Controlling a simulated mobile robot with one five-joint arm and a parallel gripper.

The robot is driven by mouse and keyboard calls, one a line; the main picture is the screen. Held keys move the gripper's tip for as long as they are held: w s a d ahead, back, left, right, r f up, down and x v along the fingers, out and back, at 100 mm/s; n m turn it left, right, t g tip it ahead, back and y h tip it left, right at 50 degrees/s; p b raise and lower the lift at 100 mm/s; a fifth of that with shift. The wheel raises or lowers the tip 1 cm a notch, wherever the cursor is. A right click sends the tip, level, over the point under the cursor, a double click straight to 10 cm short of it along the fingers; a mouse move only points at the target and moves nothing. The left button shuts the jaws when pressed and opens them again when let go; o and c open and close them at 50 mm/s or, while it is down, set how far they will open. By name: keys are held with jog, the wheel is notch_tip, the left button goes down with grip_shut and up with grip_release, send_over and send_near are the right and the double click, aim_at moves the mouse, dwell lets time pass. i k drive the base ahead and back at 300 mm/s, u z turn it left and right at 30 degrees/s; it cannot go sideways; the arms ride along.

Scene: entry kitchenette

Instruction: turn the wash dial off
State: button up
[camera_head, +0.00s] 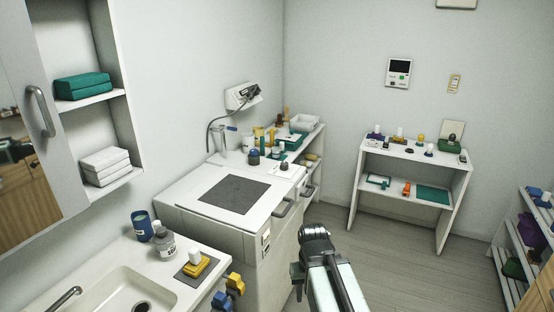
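A white box-shaped appliance (178,194) with a dark grey panel (234,194) on its top stands against the left wall, beside the sink counter. It has a handle (283,208) at its front edge and a small light plate (266,240) on its front. A small dark round piece (284,167) shows at its back right; I cannot tell whether this is the wash dial or how it is set.
The counter with the sink (108,290) fills the lower left, with bottles and a yellow item (196,267). A white shelf table (416,156) with small objects stands at the back right. A shelf rack (530,235) is at the right edge. The floor (400,275) between is clear.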

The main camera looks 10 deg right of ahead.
aim_at(284, 164)
jog(key=z, duration=1.55)
jog(key=i, duration=1.8)
jog(key=u, duration=4)
jog(key=i, duration=1.05)
